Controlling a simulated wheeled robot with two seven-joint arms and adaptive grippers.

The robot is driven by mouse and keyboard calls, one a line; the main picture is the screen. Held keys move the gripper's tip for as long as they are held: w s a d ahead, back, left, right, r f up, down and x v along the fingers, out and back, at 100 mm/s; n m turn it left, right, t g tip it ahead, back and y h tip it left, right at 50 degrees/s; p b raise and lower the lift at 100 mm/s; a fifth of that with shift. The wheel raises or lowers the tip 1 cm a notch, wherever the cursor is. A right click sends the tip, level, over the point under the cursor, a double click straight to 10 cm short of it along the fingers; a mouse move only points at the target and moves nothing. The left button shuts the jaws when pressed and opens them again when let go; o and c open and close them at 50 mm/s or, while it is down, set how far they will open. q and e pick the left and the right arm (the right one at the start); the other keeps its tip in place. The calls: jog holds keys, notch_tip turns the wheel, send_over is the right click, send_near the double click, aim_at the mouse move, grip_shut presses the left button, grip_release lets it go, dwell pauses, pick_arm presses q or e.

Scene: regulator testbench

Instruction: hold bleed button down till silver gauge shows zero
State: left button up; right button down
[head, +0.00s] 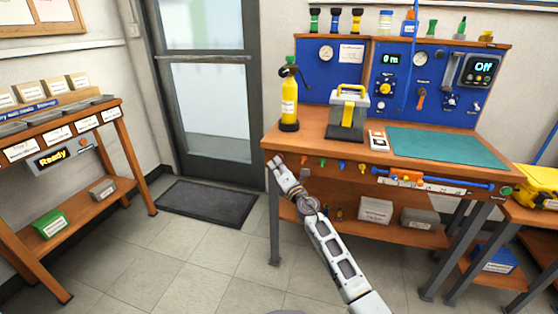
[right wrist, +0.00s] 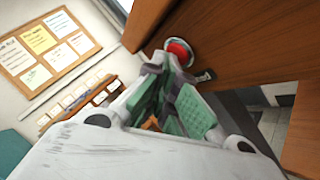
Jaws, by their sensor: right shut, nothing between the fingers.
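A red button (right wrist: 179,52) in a pale round collar sits on the wooden front edge of the workbench. My right gripper (right wrist: 168,66) is shut and empty, with its fingertips right at the button. I cannot tell whether they touch it or press it in. In the head view my right gripper (head: 277,162) is at the left end of the bench's front edge and hides the button. Two round gauges, a left one (head: 326,53) and a right one (head: 421,58), are on the blue back panel; their needles are too small to read. My left gripper is out of view.
On the bench (head: 315,144) stand a yellow cylinder (head: 289,104), a grey and yellow case (head: 348,114) and a green mat (head: 440,143). Coloured knobs line the front edge right of my gripper. The floor between the bench and left table (head: 62,128) is clear except a dark mat (head: 208,203).

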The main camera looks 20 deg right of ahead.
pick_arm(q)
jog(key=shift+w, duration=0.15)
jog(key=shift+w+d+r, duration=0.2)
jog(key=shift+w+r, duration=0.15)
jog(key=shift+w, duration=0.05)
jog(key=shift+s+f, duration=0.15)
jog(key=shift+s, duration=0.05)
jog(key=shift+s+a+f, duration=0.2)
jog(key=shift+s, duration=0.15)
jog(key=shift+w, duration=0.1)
